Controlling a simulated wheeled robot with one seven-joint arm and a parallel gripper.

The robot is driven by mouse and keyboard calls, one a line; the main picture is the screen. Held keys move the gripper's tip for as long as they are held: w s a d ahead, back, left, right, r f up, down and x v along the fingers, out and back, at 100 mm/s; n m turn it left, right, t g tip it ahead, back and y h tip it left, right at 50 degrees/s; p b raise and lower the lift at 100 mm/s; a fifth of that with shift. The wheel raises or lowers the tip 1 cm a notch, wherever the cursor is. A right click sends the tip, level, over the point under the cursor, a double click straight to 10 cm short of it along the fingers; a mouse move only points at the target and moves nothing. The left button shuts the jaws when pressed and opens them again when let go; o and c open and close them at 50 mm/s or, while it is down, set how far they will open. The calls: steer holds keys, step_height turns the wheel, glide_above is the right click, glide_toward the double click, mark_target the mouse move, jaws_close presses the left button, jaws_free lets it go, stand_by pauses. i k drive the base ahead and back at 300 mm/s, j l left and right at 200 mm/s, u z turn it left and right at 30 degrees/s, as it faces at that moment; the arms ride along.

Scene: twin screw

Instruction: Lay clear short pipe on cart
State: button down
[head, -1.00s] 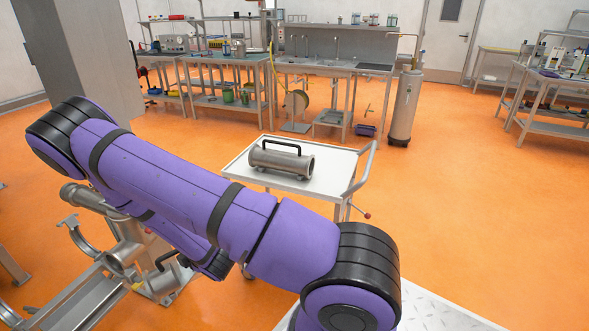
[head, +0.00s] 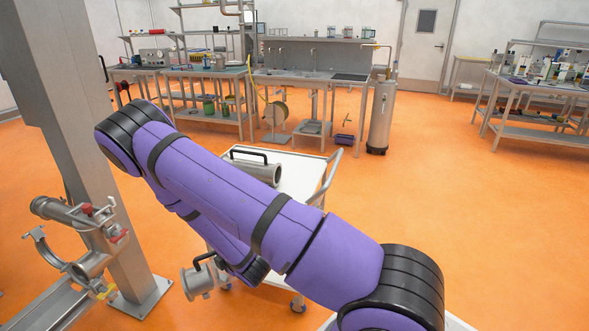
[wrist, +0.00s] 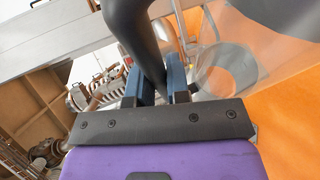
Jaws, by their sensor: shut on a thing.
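The short pipe (head: 197,282), with a black handle on top, hangs from my gripper (wrist: 162,84), left of and below the cart in the head view. In the wrist view, the blue-padded fingers are shut on its curved black handle (wrist: 132,32), and a see-through round pipe wall (wrist: 226,72) shows to the right. In the head view my gripper is mostly hidden behind my purple arm. The white cart (head: 304,174) stands beyond my arm, which covers part of its top. A steel pipe with a black handle (head: 256,167) lies on the cart's far left part.
A metal frame with clamps and pipe fittings (head: 85,240) stands at left, by a thick grey post (head: 85,130). The cart's right top looks bare; its push handle (head: 332,175) sticks up at right. Benches (head: 300,76) line the back. Orange floor (head: 470,230) is clear at right.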

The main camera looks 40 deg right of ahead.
mark_target(270, 161)
steer(key=z, duration=2.45)
steer(key=i+z, duration=0.2)
steer(key=z, duration=0.15)
steer(key=i+z, duration=0.35)
steer(key=i+j, duration=0.15)
steer(key=i, duration=0.35)
steer(key=i+j+u, duration=0.1)
steer(key=i, duration=0.45)
steer(key=i+u, duration=0.3)
steer(key=i, duration=0.3)
steer(key=i+u, duration=0.25)
steer(key=i, duration=0.35)
steer(key=i+u, duration=0.3)
steer(key=i, duration=0.25)
steer(key=i+u, duration=0.3)
steer(key=i, duration=0.25)
steer(key=i+u, duration=0.45)
steer(key=i+l+u, duration=0.15)
steer(key=i+u, duration=0.3)
steer(key=i, duration=0.25)
steer(key=i+j+u, duration=0.15)
steer(key=i+u, duration=0.3)
steer(key=i, duration=0.25)
steer(key=i+l+u, duration=0.15)
steer(key=i+u, duration=0.3)
steer(key=i, duration=0.25)
